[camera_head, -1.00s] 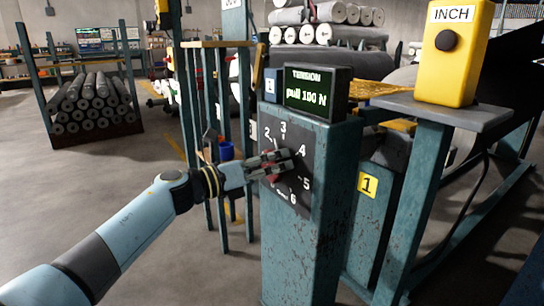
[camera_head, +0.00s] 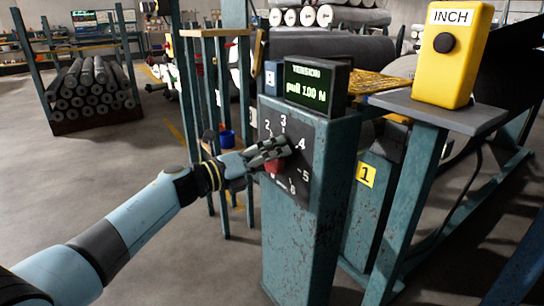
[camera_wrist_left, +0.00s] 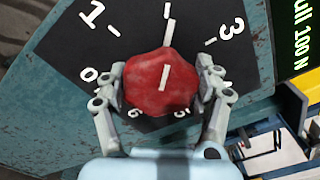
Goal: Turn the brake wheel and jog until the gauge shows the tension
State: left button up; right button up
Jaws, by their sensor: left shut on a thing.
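The red brake wheel (camera_wrist_left: 162,82) is a knob on a black dial (camera_wrist_left: 130,45) with white numbers. In the wrist view its white mark points up at the tick between 1 and 3. My left gripper (camera_wrist_left: 161,86) is shut on the wheel, one finger on each side. In the head view the left gripper (camera_head: 269,154) partly covers the wheel (camera_head: 273,166). The tension display (camera_head: 317,82) above the dial reads "pull 100 N". The yellow INCH box (camera_head: 454,55) with a black button stands on a shelf at right. My right gripper is not in view.
The dial is on a worn teal post (camera_head: 295,245). A blue cup (camera_head: 227,138) sits on a stand behind my left wrist. A rack of grey rolls (camera_head: 92,90) stands at back left. The floor at left is clear.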

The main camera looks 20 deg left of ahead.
pick_arm(q)
jog(key=o, duration=1.2)
jog(key=shift+a, duration=0.1)
jog(key=shift+s+a, duration=0.15)
jog(key=shift+s, duration=0.05)
jog(key=v, duration=1.1)
jog(key=shift+s+a, duration=0.1)
jog(key=shift+s, duration=0.1)
